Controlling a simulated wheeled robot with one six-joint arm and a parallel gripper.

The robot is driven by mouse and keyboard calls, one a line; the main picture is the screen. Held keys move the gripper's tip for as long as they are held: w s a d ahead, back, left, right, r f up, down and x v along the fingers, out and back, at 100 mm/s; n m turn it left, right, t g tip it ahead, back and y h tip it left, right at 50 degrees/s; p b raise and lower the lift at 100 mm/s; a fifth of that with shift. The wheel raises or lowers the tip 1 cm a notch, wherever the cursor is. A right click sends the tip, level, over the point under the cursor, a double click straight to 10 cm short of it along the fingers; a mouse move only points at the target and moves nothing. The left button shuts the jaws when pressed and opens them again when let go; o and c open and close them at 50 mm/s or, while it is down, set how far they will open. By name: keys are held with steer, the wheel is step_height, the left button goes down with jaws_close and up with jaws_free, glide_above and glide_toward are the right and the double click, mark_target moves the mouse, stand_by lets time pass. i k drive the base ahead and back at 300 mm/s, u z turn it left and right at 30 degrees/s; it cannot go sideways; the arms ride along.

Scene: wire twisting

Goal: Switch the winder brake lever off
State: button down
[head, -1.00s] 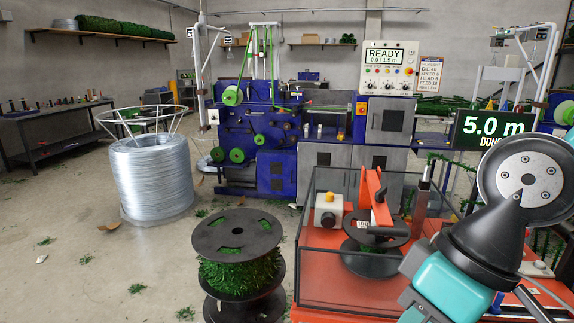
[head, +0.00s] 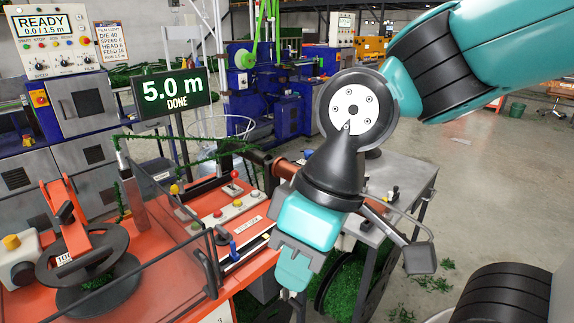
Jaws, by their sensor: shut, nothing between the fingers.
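The orange winder bench (head: 160,262) fills the lower left of the head view. A blue-knobbed piece (head: 233,247) sits nearer, by the rail at the bench's right side. I cannot tell which of these is the brake lever, nor read its label. My gripper (head: 292,284) hangs pointing down, to the right of the control strip and apart from both knobs. Its teal fingers are shut and empty.
A clear guard panel (head: 165,215) with a dark frame stands between the spool (head: 85,262) and the controls. A black display (head: 172,93) reads 5.0 m DONE. A grey table (head: 405,190) stands behind my gripper. Open floor (head: 480,200) lies at right.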

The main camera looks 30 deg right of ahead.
mark_target(234, 174)
steer(key=u, duration=0.5)
steer(key=i, duration=1.2)
steer(key=z, duration=0.6)
